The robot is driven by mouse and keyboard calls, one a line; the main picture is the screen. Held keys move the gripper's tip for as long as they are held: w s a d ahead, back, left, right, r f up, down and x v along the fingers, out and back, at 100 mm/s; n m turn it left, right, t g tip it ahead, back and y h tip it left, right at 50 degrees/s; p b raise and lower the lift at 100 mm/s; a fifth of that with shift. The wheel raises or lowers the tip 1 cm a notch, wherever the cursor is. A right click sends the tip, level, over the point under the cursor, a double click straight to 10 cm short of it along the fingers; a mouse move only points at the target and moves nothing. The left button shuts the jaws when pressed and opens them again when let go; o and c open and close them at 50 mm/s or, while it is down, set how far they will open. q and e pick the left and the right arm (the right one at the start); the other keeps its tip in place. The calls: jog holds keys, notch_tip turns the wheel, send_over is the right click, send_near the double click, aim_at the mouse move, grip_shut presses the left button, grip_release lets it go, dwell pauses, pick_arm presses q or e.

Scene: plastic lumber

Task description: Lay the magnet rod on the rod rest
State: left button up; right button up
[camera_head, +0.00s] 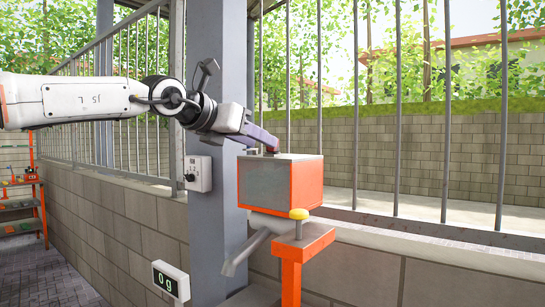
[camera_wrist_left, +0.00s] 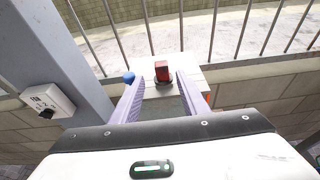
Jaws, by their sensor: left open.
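My left gripper (camera_head: 268,142) reaches in from the left, just above the top of a grey box with orange edges (camera_head: 281,182). In the left wrist view its two purple fingers (camera_wrist_left: 161,84) are apart. A small red piece on a dark round base (camera_wrist_left: 162,70) stands on the box's pale top, in line with the gap between the fingertips. No hold on it shows. I cannot tell whether this piece belongs to the magnet rod. I cannot make out the rod rest in either view. My right gripper is not in view.
A scale display (camera_head: 170,281) reads 0 g. A switch box (camera_head: 198,173) is on the grey pillar (camera_head: 219,80). Metal bars (camera_head: 357,90) stand behind. Orange shelves (camera_head: 20,204) stand far left.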

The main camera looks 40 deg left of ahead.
aim_at(268, 152)
pick_arm(q)
jog(key=p+x, duration=0.1)
jog(key=x, duration=0.2)
jog(key=shift+w+d+r, duration=0.1)
jog(key=shift+w+d, duration=0.1)
jog(key=shift+w, duration=0.4)
grip_shut()
